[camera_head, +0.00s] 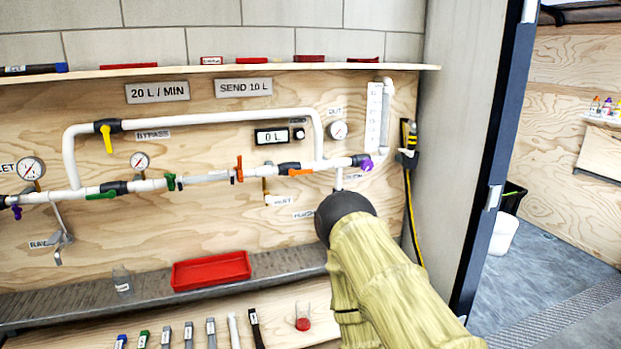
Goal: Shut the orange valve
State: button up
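The orange valve has an orange lever (300,172) lying along the pipe, under a dark valve body (289,166), on the white lower pipe at the right of the board. A second, orange-red upright piece (239,168) sits at the right end of the clear filter section (205,177). My arm, in a tan sleeve, rises from the lower right and ends in a dark rounded part below and right of the orange lever. The fingers of my gripper do not show; the arm hides them. Nothing is seen touching the orange lever.
A yellow lever (106,138) is on the bypass pipe, a green lever (100,195) on the lower pipe, and a purple knob (367,164) at its right end. A red tray (211,269) and a small clear jar (122,280) stand on the grey ledge below. A dark door frame (496,150) is at right.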

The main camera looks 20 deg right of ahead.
aim_at(292, 172)
jog(key=z, duration=0.8)
jog(key=i, duration=0.7)
jog(key=u, duration=0.65)
jog(key=k, duration=0.3)
jog(key=u, duration=0.65)
